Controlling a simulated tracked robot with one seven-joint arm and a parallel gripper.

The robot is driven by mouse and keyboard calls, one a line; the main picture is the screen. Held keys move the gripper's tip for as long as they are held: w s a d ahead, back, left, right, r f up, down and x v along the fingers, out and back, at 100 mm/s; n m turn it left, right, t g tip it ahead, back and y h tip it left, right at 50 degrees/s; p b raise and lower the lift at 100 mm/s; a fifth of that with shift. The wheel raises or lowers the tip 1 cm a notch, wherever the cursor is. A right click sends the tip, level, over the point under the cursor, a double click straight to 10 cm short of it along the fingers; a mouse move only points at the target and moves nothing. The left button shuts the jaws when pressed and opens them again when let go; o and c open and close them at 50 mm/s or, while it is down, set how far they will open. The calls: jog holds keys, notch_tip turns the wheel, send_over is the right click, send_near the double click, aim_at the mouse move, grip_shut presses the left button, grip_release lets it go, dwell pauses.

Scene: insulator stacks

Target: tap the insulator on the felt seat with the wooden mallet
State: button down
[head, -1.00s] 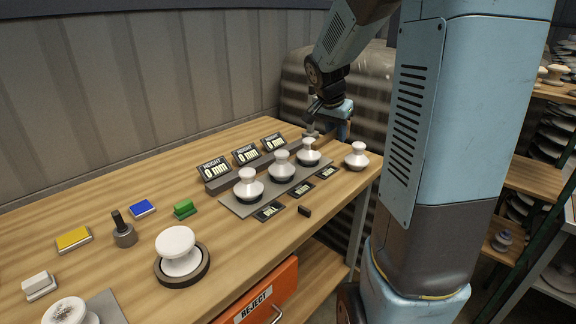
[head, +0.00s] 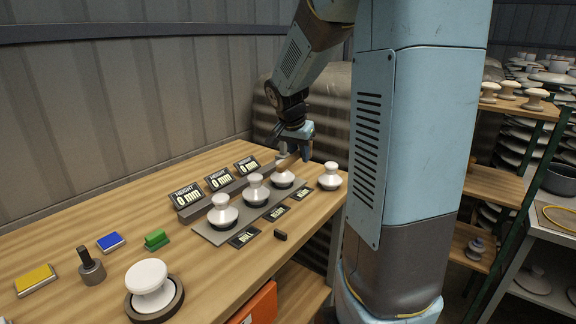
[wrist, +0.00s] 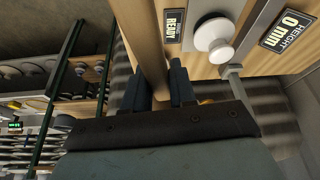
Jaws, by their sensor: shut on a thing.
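A white insulator (head: 151,279) stands upright on a dark round seat (head: 172,308), likely the felt seat, at the near left of the bench in the head view. My gripper (head: 303,150) is at the far end of the bench, well away from that seat. It is shut on a wooden bar, the mallet (head: 287,162), which passes between the fingers in the wrist view (wrist: 146,45). The mallet overlaps the top of the farthest plate insulator (head: 283,178) in the head view; I cannot tell whether they touch. The mallet's head is not clearly seen.
A grey plate (head: 207,232) bears several insulators in a row, with height displays (head: 187,196) behind and labels in front. Another insulator (head: 330,177) stands at its right.

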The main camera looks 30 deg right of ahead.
jog(key=w+a+r+n+t+y, duration=0.1)
jog(key=w+a+n, duration=0.35)
jog(key=a, duration=0.95)
jog(key=shift+w+d+f, duration=0.1)
jog(key=shift+d+f, duration=0.05)
jog(key=shift+f, duration=0.95)
jog(key=shift+w+d+f, duration=0.1)
jog(key=shift+f, duration=0.95)
jog(key=shift+f, duration=0.15)
jog(key=shift+r, duration=1.95)
